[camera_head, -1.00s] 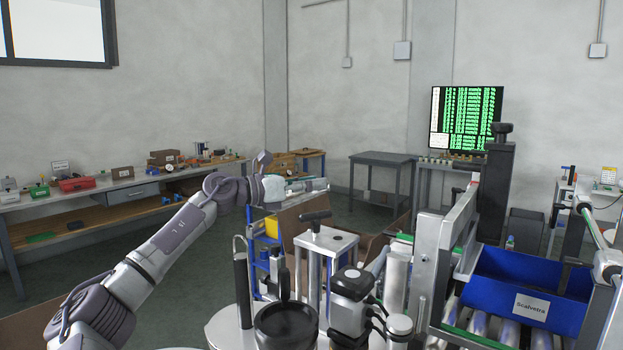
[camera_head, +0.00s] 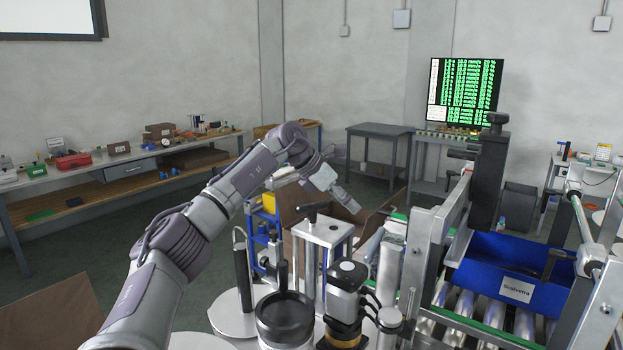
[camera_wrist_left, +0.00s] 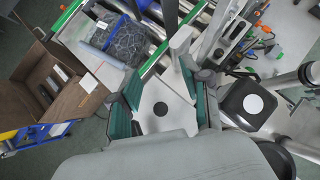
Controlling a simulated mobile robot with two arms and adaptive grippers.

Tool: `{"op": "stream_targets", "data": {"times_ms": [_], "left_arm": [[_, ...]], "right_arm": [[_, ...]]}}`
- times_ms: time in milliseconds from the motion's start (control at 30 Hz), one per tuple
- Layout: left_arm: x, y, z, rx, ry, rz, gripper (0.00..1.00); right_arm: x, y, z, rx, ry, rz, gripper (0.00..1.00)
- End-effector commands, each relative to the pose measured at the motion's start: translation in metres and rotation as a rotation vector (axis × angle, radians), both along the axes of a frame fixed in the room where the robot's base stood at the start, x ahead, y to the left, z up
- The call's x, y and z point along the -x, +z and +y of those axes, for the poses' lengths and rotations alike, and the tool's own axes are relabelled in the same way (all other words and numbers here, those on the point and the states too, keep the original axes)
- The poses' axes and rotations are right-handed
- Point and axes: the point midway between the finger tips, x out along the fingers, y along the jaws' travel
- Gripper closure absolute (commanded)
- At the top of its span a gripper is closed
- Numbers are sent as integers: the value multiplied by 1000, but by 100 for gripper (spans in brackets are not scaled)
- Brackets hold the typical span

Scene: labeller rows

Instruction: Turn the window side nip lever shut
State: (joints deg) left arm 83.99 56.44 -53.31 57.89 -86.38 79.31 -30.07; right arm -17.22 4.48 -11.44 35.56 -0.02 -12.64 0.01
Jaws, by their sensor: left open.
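My left gripper (camera_head: 351,206) is open and empty. It points down and to the right, just above and behind the labeller's silver block in the head view. A black T-shaped handle (camera_head: 312,208) sits on that silver block (camera_head: 325,230); it may be the nip lever, but I cannot tell whether it is the window side one or how far it is turned. In the left wrist view, the open fingers (camera_wrist_left: 160,88) frame a pale plate with a black dot (camera_wrist_left: 160,122). I cannot make out contact with any lever. My right gripper is not in view.
A black round cup (camera_head: 285,318) and a black-and-silver unit (camera_head: 347,276) stand close in front of the block. A conveyor with a blue bin (camera_head: 470,262) is at right. An open cardboard box (camera_wrist_left: 30,95) lies beyond the machine. A window (camera_head: 50,15) is at upper left.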

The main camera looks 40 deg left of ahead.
Motion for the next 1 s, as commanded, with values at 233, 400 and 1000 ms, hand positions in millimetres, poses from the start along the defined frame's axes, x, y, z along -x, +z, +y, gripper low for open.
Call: {"op": "stream_targets", "data": {"times_ms": [233, 400, 1000], "left_arm": [[33, 90, 22, -453, 127, 425, 52], [53, 123, 36, -573, 225, 537, 52], [48, 28, 62, -585, 233, 553, 52]], "right_arm": [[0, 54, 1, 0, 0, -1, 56], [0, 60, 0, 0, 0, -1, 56], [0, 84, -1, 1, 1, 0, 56]]}}
